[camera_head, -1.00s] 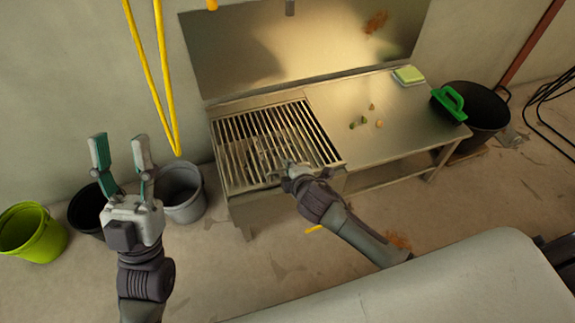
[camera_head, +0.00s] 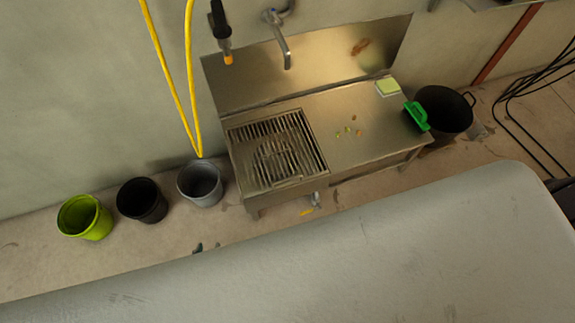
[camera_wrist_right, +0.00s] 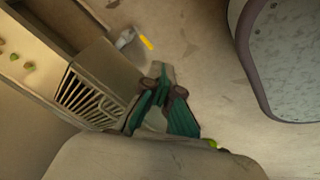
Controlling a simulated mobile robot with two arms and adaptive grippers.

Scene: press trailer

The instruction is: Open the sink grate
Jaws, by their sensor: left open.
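The sink grate (camera_head: 275,150) is a set of parallel metal bars. It lies flat over the basin at the left of the steel sink unit (camera_head: 365,140). In the right wrist view the grate (camera_wrist_right: 88,98) shows at the left, apart from the gripper.
A faucet (camera_head: 280,40) and a spray handle (camera_head: 221,35) hang above the sink. A valve (camera_head: 315,202) sticks out below the front. Several buckets, such as the lime one (camera_head: 84,218), stand left. A black pot (camera_head: 445,112) is at right. A grey surface (camera_head: 330,270) fills the foreground.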

